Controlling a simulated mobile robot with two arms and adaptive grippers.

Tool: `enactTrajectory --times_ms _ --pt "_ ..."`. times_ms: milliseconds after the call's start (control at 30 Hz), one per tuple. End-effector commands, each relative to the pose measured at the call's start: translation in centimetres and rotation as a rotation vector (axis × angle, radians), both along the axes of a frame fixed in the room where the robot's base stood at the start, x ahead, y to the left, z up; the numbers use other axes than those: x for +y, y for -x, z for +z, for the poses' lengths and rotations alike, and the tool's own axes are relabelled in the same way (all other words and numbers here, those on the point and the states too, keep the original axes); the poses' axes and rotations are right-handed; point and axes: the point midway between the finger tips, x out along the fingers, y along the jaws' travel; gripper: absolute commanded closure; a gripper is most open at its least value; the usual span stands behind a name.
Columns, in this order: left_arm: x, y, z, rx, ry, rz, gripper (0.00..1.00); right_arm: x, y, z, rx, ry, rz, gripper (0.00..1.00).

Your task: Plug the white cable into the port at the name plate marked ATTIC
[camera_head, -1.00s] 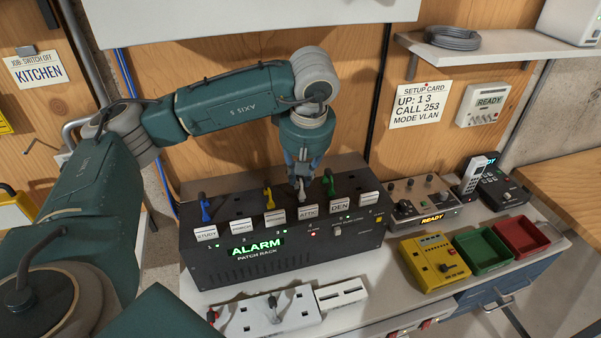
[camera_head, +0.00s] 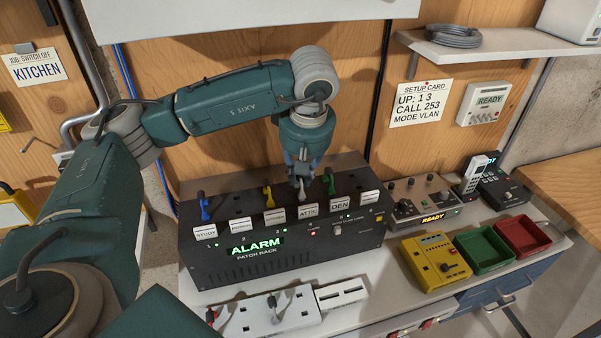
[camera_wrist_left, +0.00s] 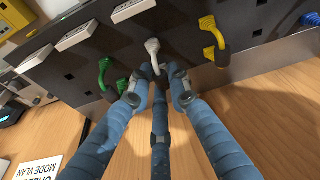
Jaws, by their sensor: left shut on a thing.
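The patch rack (camera_head: 285,262), a dark box with a green ALARM display, stands on the bench in the head view. The ATTIC name plate (camera_head: 308,211) is on its front edge, between a blank-looking plate and the DEN plate (camera_head: 340,204). My left gripper (camera_head: 300,186) points down at the rack top just behind the ATTIC plate. In the left wrist view its fingers (camera_wrist_left: 157,85) are shut around the white cable (camera_wrist_left: 153,48), whose pale plug end is at the rack surface. Whether the plug is fully seated cannot be told. My right gripper is not in view.
A blue cable (camera_head: 204,207), a yellow cable (camera_head: 268,196) and a green cable (camera_head: 329,181) stand in the rack; the green one is close beside my gripper. A white socket strip (camera_head: 268,315) lies in front. A yellow device (camera_head: 434,262) and trays are at right.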

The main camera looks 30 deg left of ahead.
Motion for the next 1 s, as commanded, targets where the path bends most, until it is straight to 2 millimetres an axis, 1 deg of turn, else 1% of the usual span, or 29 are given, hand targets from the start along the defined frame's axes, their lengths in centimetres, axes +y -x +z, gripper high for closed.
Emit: enactTrajectory --times_ms 433,867,900,1000 --pt "-0.01 -0.01 -0.40 0.000 0.000 0.000 1.00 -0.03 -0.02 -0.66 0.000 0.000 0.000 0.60" --pt "-0.01 0.00 -0.37 0.000 0.000 0.000 1.00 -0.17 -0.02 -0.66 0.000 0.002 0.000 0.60" --pt "-0.01 0.00 -0.37 0.000 0.000 0.000 0.78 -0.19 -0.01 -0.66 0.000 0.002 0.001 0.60" --pt "-0.01 0.00 -0.37 0.000 0.000 0.000 0.60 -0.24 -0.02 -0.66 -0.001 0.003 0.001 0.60"
